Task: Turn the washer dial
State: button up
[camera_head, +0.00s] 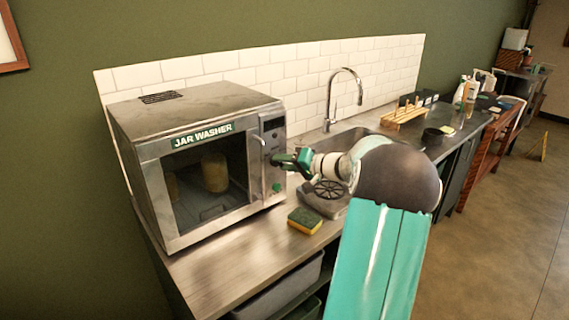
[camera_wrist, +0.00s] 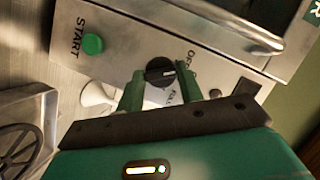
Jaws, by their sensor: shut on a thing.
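The jar washer (camera_head: 200,150) is a steel box with a glass door, standing on the counter at the left. Its dial (camera_wrist: 160,71) is a black knob with a white mark, on the front panel between the OFF and FULL labels in the wrist view. My gripper (camera_head: 276,159) reaches the panel from the right. In the wrist view my gripper (camera_wrist: 158,84) is shut on the dial, one green finger on each side. The green START button (camera_wrist: 92,44) is left of the dial there. The dial is hidden by my gripper in the head view.
A yellow and green sponge (camera_head: 305,220) lies on the counter in front of the washer. A sink (camera_head: 350,140) with a tall faucet (camera_head: 340,95) is behind my arm. The washer's door handle (camera_wrist: 230,22) runs close to the dial. Jars stand behind the glass.

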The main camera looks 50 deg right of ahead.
jog(key=m+t, duration=0.2)
jog(key=m, duration=0.4)
jog(key=m+t+h, duration=0.1)
jog(key=m+t, duration=0.1)
jog(key=m, duration=0.5)
jog(key=f+m+t, duration=0.1)
jog(key=m+t, duration=0.1)
jog(key=m, duration=0.4)
jog(key=shift+f+t+h, duration=0.1)
jog(key=shift+t+h, duration=0.2)
jog(key=shift+h, duration=0.1)
jog(key=shift+m, duration=0.4)
jog(key=o, duration=1)
jog(key=shift+s, duration=0.1)
jog(key=shift+a, duration=0.1)
jog(key=v, duration=1.3)
jog(key=shift+s+f, duration=0.15)
jog(key=shift+s, duration=0.15)
